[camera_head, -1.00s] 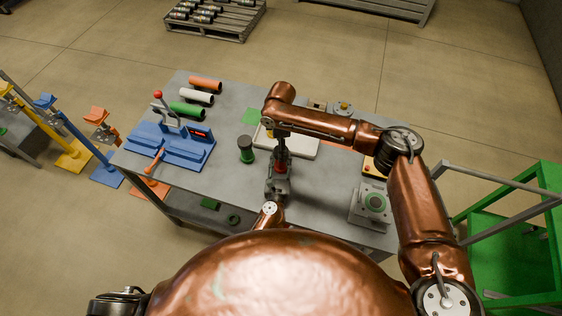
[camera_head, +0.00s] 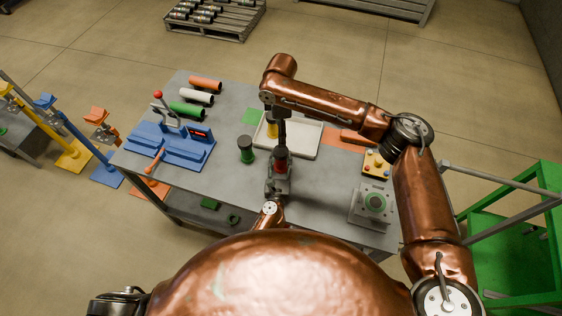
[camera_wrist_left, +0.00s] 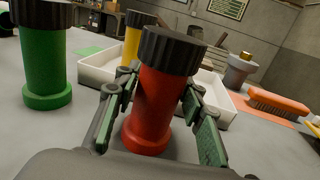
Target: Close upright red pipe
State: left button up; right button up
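The red pipe (camera_wrist_left: 160,100) stands upright on the table in the left wrist view, with a black ribbed cap (camera_wrist_left: 172,50) on its top. My left gripper (camera_wrist_left: 162,100) has its green-padded fingers on both sides of the pipe, and they appear to touch it. In the head view the red pipe (camera_head: 281,164) shows small in my left gripper (camera_head: 279,178). My right gripper (camera_head: 281,130) points down above the red pipe, seen edge-on; its fingers are too small to read. It does not show in the left wrist view.
A green pipe (camera_head: 246,150) with a black cap stands left of the red one. An orange brush (camera_wrist_left: 278,102), a blue fixture (camera_head: 170,148) and a grey device (camera_head: 371,205) are also on the table.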

pick_arm(q)
jog(key=o, duration=0.4)
jog(key=shift+c, duration=0.2)
jog(key=shift+s, duration=0.1)
jog(key=s, duration=0.8)
jog(key=s+a, duration=0.1)
jog(key=s, duration=0.2)
jog(key=shift+s+a, duration=0.1)
jog(key=shift+s, duration=0.3)
